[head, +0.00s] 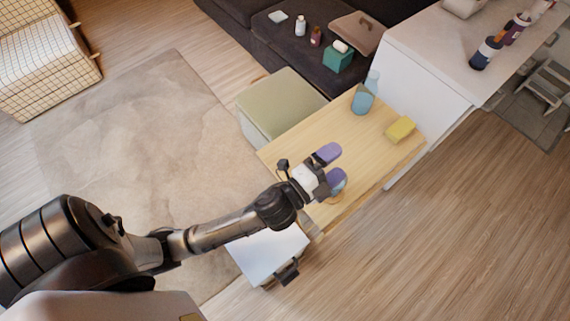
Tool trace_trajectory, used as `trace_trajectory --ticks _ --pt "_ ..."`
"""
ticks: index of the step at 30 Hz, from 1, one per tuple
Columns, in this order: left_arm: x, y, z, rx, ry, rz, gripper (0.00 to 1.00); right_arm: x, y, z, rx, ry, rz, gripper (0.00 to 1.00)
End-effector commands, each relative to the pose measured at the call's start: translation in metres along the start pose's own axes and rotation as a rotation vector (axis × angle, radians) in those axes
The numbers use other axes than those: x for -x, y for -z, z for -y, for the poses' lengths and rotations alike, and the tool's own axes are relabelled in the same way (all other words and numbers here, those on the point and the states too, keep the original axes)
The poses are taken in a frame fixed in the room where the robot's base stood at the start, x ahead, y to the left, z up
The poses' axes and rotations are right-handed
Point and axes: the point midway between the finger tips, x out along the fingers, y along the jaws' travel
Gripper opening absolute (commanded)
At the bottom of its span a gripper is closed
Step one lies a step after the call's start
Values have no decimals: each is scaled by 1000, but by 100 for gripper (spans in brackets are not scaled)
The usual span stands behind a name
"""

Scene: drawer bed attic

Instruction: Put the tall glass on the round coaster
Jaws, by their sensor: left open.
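My left gripper (337,166) is over the light wooden table, its two purple-padded fingers spread apart with nothing between them. A small bluish, glass-like thing (342,187) shows just beside and partly behind the lower finger. I take it for the tall glass, but most of it is hidden. A thin brownish-orange rim (335,202) shows below it, perhaps the round coaster. The glass-like thing appears to be over this rim, but I cannot tell whether it rests on it. My right gripper is not in view.
On the table (290,152) stand a translucent blue bottle (362,101) and a yellow sponge (400,129). A green ottoman (280,103) adjoins the table's far left edge, and a white cabinet (425,85) its right end. A dark sofa with small items lies behind.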

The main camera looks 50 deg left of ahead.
Motion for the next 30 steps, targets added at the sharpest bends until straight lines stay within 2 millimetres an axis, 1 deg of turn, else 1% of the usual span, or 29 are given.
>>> trace_trajectory --ticks 1,2,3,5,6,10,12,15,18,21,24,30 --pt "18 -22 -18 144 -101 124 92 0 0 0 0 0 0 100" --pt "30 -34 -28 226 -158 198 92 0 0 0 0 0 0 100" --pt "46 -48 -42 331 -235 295 92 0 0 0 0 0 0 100" --pt "74 -64 -62 475 -345 436 92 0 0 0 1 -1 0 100" --pt "94 -72 -75 562 -415 526 92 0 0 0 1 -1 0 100" --pt "157 -83 -105 784 -613 785 92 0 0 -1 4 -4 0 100" --pt "187 -84 -115 869 -699 899 92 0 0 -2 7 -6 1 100" --pt "220 -81 -122 949 -791 1022 92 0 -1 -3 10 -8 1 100" --pt "241 -78 -126 995 -852 1102 92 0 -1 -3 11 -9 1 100" --pt "252 -77 -127 1016 -884 1144 92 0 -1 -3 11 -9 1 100" --pt "255 -76 -127 1022 -894 1157 92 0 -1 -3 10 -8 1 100" --pt "255 -76 -127 1021 -894 1156 92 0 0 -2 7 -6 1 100"
